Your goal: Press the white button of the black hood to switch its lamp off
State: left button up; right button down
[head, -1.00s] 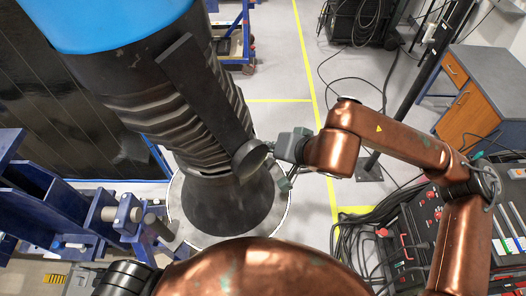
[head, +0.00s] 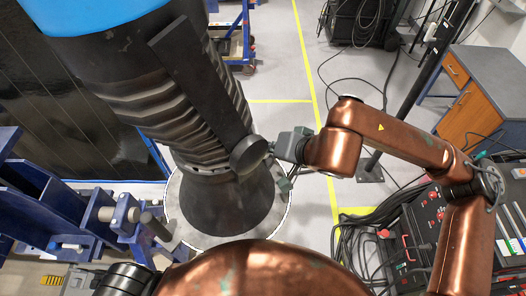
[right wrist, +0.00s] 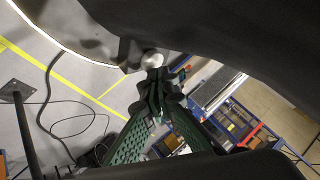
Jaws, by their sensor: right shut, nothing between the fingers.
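The black hood (head: 190,90) is a large ribbed dark body with a flat bar down its side, ending in a rounded dark end (head: 249,154). The white button (right wrist: 152,60) is a small pale knob at the hood's edge there. My right gripper (right wrist: 154,78) is shut and empty, its green fingertips right at the button; I cannot tell whether they touch. In the head view the right gripper (head: 272,160) is beside the rounded end, and the button is hidden. My left gripper is not in view.
A blue frame with metal fittings (head: 115,215) stands at the left. Black equipment with cables (head: 405,240) and a grey-topped cabinet (head: 490,80) are at the right. Floor between has yellow lines.

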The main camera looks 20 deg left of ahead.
aim_at(269, 156)
jog(key=shift+f+b, duration=0.15)
jog(key=shift+b, duration=0.15)
dwell(0.5)
jog(key=shift+r, duration=0.65)
jog(key=shift+r, duration=0.1)
jog(key=shift+r+p, duration=1)
jog(key=shift+r, duration=1.9)
